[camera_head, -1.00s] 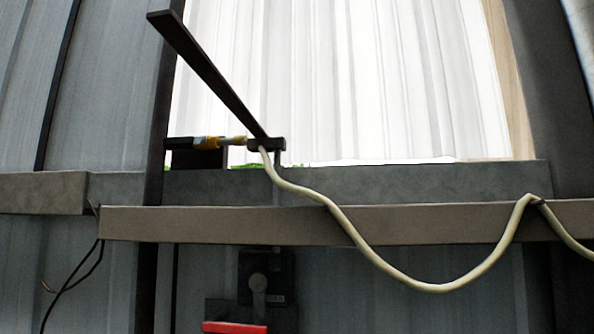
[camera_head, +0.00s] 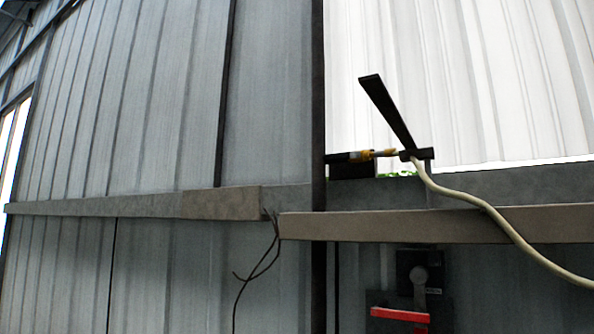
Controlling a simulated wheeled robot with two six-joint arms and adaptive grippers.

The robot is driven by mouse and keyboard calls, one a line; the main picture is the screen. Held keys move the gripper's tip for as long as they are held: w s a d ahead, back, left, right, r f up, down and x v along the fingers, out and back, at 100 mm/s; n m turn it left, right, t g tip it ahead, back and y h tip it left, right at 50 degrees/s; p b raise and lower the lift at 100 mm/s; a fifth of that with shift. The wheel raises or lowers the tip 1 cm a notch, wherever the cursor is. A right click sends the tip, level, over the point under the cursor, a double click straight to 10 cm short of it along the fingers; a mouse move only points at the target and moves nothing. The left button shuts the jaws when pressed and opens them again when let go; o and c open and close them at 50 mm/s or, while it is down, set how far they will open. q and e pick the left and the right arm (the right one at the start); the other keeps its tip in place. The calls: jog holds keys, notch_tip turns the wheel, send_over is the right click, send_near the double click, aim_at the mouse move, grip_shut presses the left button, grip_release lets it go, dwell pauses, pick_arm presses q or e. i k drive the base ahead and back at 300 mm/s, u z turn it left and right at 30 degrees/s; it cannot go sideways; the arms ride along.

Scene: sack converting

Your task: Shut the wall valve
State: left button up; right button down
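A red bar-shaped handle (camera_head: 400,314) sits low on the wall at the bottom right, level or nearly so. Above the ledge, a long dark flat lever (camera_head: 387,110) slants up to the left from a small dark block, beside a yellow-and-grey fitting (camera_head: 376,155). Neither of my grippers is in view.
A beige rail (camera_head: 400,226) runs across the wall above the red handle. A pale cable (camera_head: 505,228) hangs over it to the right. Thin black wires (camera_head: 262,262) dangle at the rail's left end. Grey corrugated wall (camera_head: 160,100) fills the left; a bright translucent panel (camera_head: 480,80) is behind the lever.

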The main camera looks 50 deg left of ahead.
aim_at(346, 155)
jog(key=u, duration=1.95)
